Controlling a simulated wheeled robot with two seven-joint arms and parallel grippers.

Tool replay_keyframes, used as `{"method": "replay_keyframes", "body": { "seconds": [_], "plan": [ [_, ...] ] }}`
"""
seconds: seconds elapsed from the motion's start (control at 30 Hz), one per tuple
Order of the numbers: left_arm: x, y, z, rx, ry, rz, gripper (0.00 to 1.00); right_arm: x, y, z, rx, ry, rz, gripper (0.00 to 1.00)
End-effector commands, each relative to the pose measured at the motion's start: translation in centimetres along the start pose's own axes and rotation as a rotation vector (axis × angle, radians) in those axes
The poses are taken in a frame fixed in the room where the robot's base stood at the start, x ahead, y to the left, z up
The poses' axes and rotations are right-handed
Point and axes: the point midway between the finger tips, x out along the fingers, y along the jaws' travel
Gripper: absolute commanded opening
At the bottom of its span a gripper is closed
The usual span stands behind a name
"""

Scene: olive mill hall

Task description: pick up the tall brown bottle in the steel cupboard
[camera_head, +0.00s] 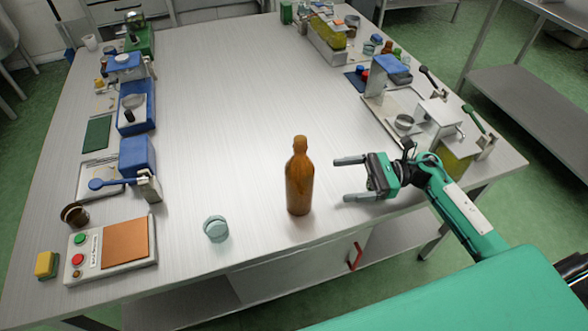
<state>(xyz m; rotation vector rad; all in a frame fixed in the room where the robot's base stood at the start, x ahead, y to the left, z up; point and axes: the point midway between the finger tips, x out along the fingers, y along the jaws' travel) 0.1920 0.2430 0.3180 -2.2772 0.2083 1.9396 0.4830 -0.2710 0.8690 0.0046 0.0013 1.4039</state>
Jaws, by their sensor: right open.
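A tall brown bottle (299,186) stands upright on the steel table top (240,110), near its front edge. It stands on the table, not inside a cupboard. My right gripper (343,180) is open and empty. Its two fingers point left at the bottle from the right, with a small gap between the fingertips and the glass. Below the table's front edge is a steel cupboard front (305,272) with a red handle (355,256); its inside is hidden. My left gripper is not in view.
A small grey-green round lid-like item (215,229) lies left of the bottle. A control box (112,250) with buttons and an orange panel is at front left. Blue and grey devices line the left and right edges. The table's middle is clear.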

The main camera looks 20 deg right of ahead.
Motion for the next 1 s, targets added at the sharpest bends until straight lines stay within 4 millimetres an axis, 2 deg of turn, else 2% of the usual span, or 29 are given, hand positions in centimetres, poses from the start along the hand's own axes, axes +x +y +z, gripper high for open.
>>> {"method": "replay_keyframes", "body": {
  "seconds": [0.17, 0.33, 0.53, 0.83, 1.0],
  "plan": [
    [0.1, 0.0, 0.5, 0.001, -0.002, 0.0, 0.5, 0.5, 0.1, 0.1, -0.003, 0.002, 0.005, 0.86],
    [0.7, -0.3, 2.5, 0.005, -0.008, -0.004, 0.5, 3.1, 0.1, 0.3, -0.003, -0.001, 0.006, 0.86],
    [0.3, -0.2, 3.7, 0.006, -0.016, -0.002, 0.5, 7.0, 0.1, 0.3, -0.002, -0.001, 0.005, 0.86],
    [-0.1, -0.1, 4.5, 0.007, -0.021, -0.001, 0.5, 9.3, 0.3, 0.4, -0.002, 0.0, 0.005, 0.86],
    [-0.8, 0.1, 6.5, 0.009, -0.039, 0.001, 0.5, 11.6, 0.7, 1.1, -0.002, 0.0, 0.004, 0.86]
  ]
}}
